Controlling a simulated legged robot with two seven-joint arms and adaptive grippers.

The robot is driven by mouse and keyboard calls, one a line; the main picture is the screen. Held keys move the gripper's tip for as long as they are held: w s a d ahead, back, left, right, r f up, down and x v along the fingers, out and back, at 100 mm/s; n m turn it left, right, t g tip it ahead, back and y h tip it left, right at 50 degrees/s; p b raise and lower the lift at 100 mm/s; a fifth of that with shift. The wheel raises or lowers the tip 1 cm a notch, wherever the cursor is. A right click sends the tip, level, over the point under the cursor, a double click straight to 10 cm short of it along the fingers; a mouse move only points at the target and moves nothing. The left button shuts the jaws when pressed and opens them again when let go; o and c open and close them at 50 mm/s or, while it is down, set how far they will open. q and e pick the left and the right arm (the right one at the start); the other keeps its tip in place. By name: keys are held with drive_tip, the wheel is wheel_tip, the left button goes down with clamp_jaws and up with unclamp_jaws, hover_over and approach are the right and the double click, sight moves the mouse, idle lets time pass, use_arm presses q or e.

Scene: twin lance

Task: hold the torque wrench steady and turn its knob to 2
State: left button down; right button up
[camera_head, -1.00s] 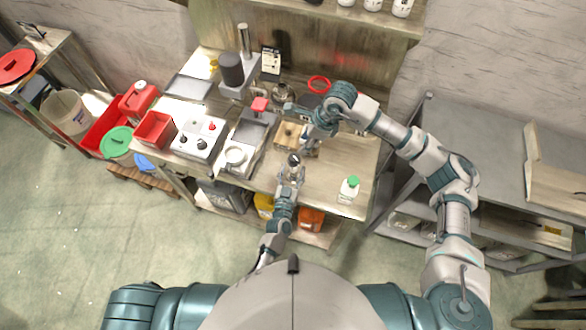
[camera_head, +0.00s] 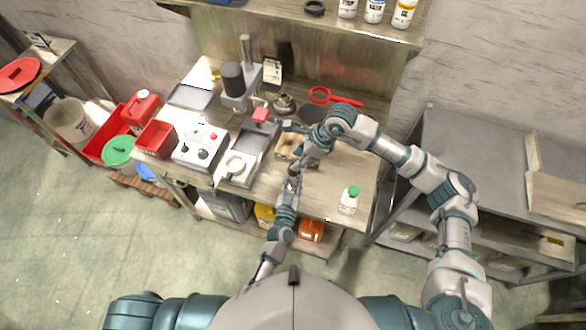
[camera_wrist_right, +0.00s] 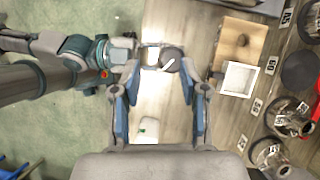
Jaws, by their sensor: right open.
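The torque wrench (camera_wrist_right: 150,58) is a light block-like piece with a round dark knob (camera_wrist_right: 172,58) bearing a white pointer line. The knob lies between the fingertips of my right gripper (camera_wrist_right: 158,72) in the right wrist view; the fingers are spread and a gap shows around it. My left gripper (camera_wrist_right: 122,52) comes in from the left and looks shut on the wrench's near end, partly hidden by a right finger. Knob numbers are unreadable.
A green-capped bottle (camera_head: 349,201) stands at the bench's right end.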

drive_tip(key=s+a+f+m+t+y, duration=0.15)
drive_tip(key=s+a+t+y, duration=0.25)
drive_tip(key=s+a+y, duration=0.45)
drive_tip(key=w+d+f+m+t+h, duration=0.2)
drive_tip(key=d+f+m+t+h, duration=0.5)
drive_tip(key=d+m+t, duration=0.4)
drive_tip(key=w+a+t, duration=0.1)
drive_tip(key=w+a, duration=0.3)
drive_tip(key=w, duration=0.6)
drive_tip(key=shift+w+a+f, duration=0.15)
drive_tip(key=shift+w, duration=0.05)
drive_tip(key=shift+n, duration=0.25)
clamp_jaws()
